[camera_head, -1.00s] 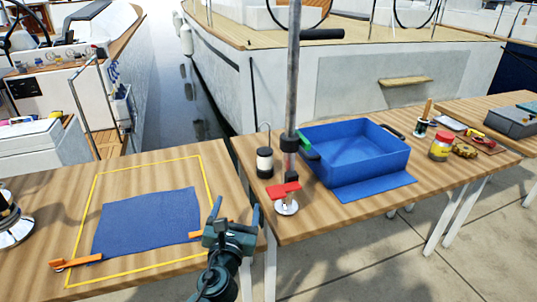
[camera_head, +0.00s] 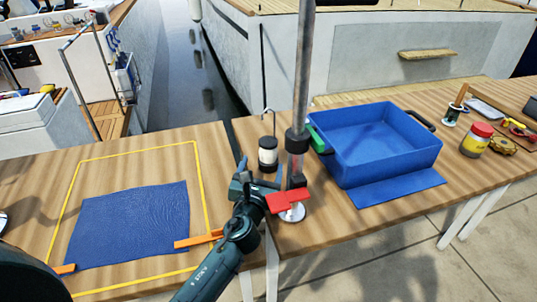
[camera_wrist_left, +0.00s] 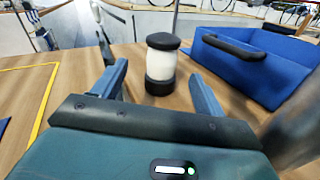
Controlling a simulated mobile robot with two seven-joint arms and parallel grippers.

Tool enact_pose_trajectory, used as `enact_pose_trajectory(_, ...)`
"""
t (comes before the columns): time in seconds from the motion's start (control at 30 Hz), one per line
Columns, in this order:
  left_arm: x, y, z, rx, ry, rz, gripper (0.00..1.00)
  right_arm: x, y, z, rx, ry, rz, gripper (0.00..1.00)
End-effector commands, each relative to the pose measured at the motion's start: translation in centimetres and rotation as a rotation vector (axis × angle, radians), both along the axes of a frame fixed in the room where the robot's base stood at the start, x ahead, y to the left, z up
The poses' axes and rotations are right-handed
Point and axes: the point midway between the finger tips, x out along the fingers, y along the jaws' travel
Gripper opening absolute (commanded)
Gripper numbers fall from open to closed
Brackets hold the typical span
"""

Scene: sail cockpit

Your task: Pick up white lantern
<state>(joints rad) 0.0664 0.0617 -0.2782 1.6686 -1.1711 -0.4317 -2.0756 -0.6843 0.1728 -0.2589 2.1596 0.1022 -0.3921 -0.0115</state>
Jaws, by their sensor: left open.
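The white lantern (camera_head: 268,157) has a white body with a black cap and base and a thin wire hook on top. It stands upright on the wooden table, left of the blue bin and just behind the grey pole. In the left wrist view the lantern (camera_wrist_left: 161,63) stands beyond and between the two fingers. My left gripper (camera_head: 256,175) is open and empty, close in front of the lantern; in the wrist view its fingers (camera_wrist_left: 156,85) are spread and not closed on it. My right gripper does not show.
A grey pole (camera_head: 303,75) with a red clamp (camera_head: 287,200) rises close to the lantern's right. The blue bin (camera_head: 405,165) stands further right. A blue cloth (camera_head: 130,222) lies inside a yellow outline on the left table. A gap separates the two tables.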

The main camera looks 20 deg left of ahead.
Motion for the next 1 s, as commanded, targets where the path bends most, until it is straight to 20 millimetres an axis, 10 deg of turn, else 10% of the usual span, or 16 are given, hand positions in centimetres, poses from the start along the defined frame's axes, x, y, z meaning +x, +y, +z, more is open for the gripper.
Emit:
enact_pose_trajectory(0.77,5.9,0.3,-0.6,-0.001,0.0,-0.001,0.72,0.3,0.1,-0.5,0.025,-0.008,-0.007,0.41)
enact_pose_trajectory(1.0,5.8,0.3,-0.6,-0.001,0.0,-0.001,0.53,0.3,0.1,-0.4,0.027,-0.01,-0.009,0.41)
